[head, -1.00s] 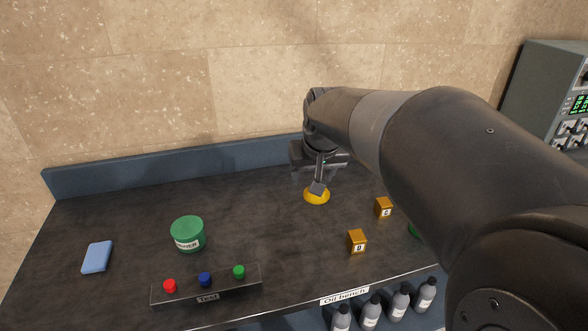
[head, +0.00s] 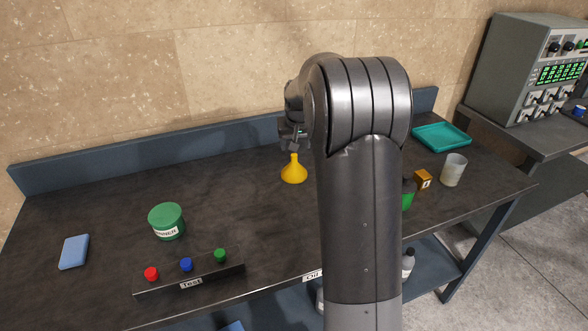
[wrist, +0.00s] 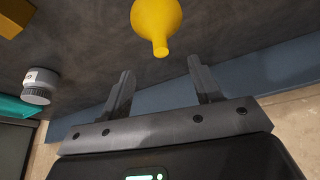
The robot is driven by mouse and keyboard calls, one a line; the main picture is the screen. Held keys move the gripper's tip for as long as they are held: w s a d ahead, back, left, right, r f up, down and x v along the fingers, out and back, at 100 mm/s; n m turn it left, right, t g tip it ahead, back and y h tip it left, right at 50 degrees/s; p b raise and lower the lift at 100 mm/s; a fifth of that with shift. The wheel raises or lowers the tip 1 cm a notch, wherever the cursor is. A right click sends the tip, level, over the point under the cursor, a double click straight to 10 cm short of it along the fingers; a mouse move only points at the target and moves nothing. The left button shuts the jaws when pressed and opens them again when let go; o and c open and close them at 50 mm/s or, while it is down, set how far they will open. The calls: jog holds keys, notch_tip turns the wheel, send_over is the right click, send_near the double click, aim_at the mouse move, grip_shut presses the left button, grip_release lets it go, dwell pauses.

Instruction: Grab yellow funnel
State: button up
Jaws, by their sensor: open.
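The yellow funnel (head: 294,172) stands on the dark bench top with its wide end down and its narrow spout up. In the wrist view the funnel (wrist: 156,20) is at the top centre, its spout pointing toward the space between the fingers. My gripper (wrist: 160,75) is open and empty, and the funnel lies beyond its fingertips, apart from them.
A green tin (head: 166,222), a blue block (head: 74,252) and a button strip (head: 190,280) are at left.

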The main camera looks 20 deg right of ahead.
aim_at(294, 155)
jog(key=x, duration=0.8)
jog(key=shift+a+f, duration=0.1)
jog(key=shift+f, duration=0.05)
jog(key=shift+c, duration=0.4)
grip_shut()
